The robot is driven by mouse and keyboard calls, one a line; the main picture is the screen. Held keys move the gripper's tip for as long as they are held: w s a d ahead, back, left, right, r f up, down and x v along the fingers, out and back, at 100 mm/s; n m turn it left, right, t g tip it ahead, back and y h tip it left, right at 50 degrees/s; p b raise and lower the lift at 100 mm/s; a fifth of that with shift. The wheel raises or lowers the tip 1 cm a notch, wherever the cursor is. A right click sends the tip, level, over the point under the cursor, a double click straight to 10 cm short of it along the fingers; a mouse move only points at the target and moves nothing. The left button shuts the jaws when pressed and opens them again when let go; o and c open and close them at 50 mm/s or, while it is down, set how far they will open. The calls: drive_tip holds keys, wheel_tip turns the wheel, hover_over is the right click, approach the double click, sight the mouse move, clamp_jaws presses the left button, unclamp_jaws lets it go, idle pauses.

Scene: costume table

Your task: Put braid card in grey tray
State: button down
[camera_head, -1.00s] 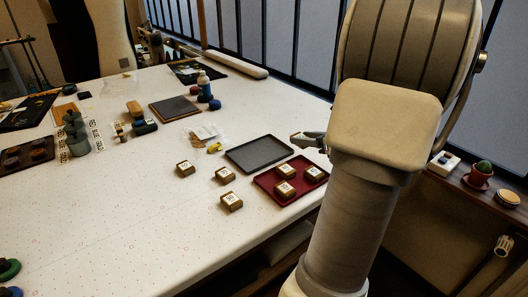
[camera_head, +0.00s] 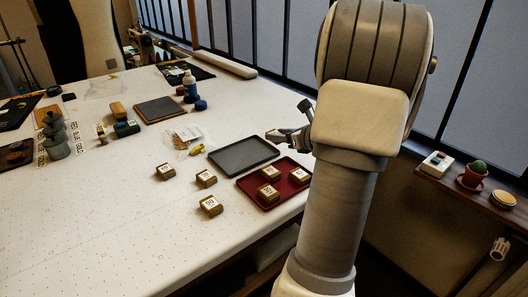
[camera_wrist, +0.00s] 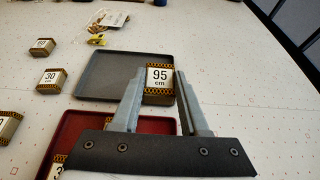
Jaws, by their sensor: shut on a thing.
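The braid card marked "95 cm" (camera_wrist: 159,80), a small block with a white label and patterned braid at its ends, is between the fingertips of my gripper (camera_wrist: 158,98) in the wrist view. My gripper is shut on it. The card overlaps the right part of the grey tray (camera_wrist: 105,72); I cannot tell its height over the tray. In the head view the grey tray (camera_head: 243,155) lies flat and empty behind the red tray.
The red tray (camera_head: 246,185) holds three similar cards and adjoins the grey tray's near side. Three more cards stand left of the trays, one being the "30 cm" card (camera_wrist: 51,81). A clear bag (camera_head: 187,136) and a yellow item (camera_head: 197,150) lie behind the grey tray.

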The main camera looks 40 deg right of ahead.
hover_over(267, 155)
wheel_tip(267, 155, down, 3)
drive_tip(key=shift+b, duration=0.35)
drive_tip(key=shift+f+b, duration=0.55)
drive_tip(key=shift+f, duration=1.4)
drive_tip(key=shift+f, duration=0.15)
drive_tip(key=c, duration=0.7)
unclamp_jaws()
drive_tip(key=shift+s+r, duration=0.2)
drive_tip(key=shift+r, duration=0.1)
drive_tip(key=p+v, duration=0.1)
drive_tip(key=v, duration=1)
drive_tip(key=shift+s+a+p, duration=0.1)
drive_tip(key=shift+s+p, duration=0.2)
drive_tip(key=shift+p, duration=0.05)
